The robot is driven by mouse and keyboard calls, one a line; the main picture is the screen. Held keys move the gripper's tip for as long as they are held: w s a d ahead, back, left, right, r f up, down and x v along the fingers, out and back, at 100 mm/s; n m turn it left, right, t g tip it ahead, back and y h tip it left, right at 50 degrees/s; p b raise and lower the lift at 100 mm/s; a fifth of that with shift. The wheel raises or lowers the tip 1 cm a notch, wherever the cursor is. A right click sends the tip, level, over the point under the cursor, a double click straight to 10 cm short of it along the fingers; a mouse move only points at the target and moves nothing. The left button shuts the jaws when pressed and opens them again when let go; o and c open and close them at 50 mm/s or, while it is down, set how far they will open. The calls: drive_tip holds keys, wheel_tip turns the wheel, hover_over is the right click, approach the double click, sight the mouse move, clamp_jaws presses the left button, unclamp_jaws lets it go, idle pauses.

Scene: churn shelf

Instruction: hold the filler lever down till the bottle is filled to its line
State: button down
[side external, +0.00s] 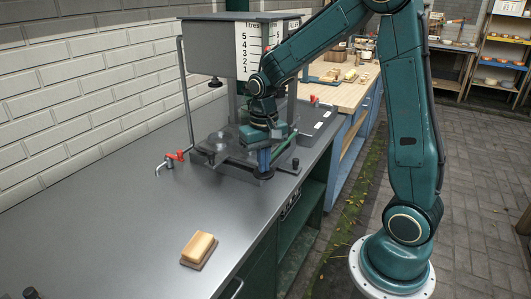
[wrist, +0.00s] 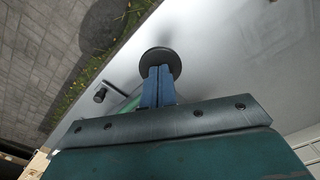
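The filler stand (side external: 187,85) is a grey metal frame at the back of the counter, with a tank and a white numbered scale (side external: 246,52). My gripper (side external: 264,163) points down at the stand's front right. In the wrist view its two blue fingers (wrist: 158,84) lie side by side with only a thin dark seam between them, and nothing shows held. A round black disc (wrist: 160,58), perhaps the lever's knob, is just beyond the fingertips; I cannot tell whether they touch it. My gripper and wrist cover part of the stand. I cannot make out the bottle, its line or its level.
A red-handled tap (side external: 174,157) is on the counter left of the stand. A yellow block (side external: 199,246) lies on a small board near the front. The grey counter (side external: 110,225) is mostly clear. A wooden bench (side external: 345,92) stands behind.

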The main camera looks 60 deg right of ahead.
drive_tip(key=shift+f, duration=1.55)
idle(4.0)
